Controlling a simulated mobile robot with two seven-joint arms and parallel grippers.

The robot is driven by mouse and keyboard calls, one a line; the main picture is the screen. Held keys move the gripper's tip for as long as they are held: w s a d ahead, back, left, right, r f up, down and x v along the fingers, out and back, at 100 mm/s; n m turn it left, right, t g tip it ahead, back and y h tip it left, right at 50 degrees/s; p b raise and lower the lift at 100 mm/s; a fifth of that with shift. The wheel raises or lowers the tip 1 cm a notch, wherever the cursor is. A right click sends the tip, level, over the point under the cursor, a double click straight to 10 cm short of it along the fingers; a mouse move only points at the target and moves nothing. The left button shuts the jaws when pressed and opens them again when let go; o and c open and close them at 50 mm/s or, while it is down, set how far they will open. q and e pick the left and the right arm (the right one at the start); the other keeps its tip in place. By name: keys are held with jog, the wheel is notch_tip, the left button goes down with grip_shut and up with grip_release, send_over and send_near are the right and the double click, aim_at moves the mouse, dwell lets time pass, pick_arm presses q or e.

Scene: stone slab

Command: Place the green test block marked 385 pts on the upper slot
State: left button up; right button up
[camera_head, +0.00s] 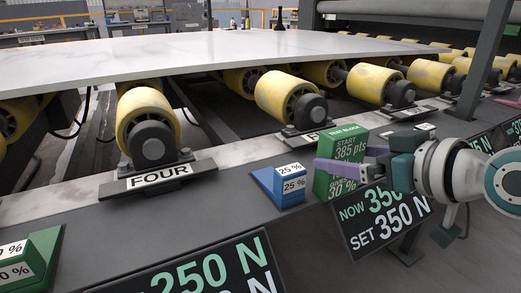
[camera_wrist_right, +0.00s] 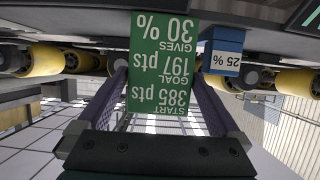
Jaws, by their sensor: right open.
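The green test block (camera_head: 348,146), marked START 385 pts and GIVES 30 %, stands upright on the dark ledge beside the rollers. It also shows upside down in the right wrist view (camera_wrist_right: 160,65), with GOAL 197 pts readable. My right gripper (camera_head: 346,158) is open at the block, its purple fingers reaching from the right, one in front of the block's face. In the wrist view the fingers (camera_wrist_right: 160,85) lie to either side of the block, with apparent gaps. I cannot tell which place is the upper slot. My left gripper is not in view.
A blue 25 % block (camera_head: 286,186) stands just left of the green block. Another green block (camera_head: 28,262) is at the lower left. Force display panels (camera_head: 380,220) stand along the front. Yellow rollers (camera_head: 147,125) and a white slab (camera_head: 190,55) lie behind.

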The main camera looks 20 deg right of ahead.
jog(key=shift+x, duration=1.15)
jog(key=shift+r, duration=0.1)
grip_shut()
